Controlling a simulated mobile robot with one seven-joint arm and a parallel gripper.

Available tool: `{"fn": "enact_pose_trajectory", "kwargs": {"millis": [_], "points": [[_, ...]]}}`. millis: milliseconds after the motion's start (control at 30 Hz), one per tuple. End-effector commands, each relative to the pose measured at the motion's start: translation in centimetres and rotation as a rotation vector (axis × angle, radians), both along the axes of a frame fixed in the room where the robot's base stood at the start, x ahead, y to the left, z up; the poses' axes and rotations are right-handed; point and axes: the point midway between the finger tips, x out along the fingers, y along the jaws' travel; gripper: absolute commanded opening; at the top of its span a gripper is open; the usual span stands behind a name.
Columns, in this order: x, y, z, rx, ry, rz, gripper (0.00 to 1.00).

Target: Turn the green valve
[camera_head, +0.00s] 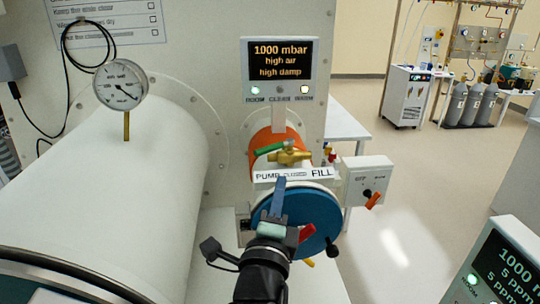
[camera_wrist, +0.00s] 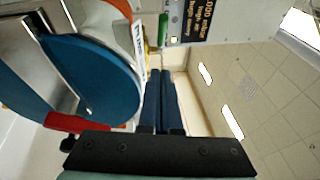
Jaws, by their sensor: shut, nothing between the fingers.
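The green valve handle (camera_head: 275,147) sits on a brass valve body (camera_head: 290,157) on top of the small orange and white chamber. It lies roughly crosswise, its free end to the left, above a label reading PUMP and FILL. In the wrist view the green handle (camera_wrist: 163,28) shows beyond the fingertips, near the top. My gripper (camera_head: 279,180) is shut and empty, below the label and in front of the blue round door in the head view. In the wrist view its blue fingers (camera_wrist: 161,73) lie together, apart from the handle.
The blue door (camera_head: 312,218) with a red lever (camera_head: 306,233) is close beside my gripper. A display (camera_head: 279,66) reading 1000 mbar stands behind the valve. A switch box (camera_head: 367,181) is to the right. A large white cylinder with a gauge (camera_head: 121,84) fills the left.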

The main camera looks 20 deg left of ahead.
Motion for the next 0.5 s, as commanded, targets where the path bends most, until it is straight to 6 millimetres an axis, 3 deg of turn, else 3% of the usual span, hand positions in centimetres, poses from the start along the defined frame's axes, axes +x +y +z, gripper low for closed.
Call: {"fn": "enact_pose_trajectory", "kwargs": {"millis": [267,500], "points": [[4.7,0.5,1.0,-0.004,0.0,-0.001,0.0],[6.4,3.0,1.4,-0.003,-0.001,0.002,0.0]]}}
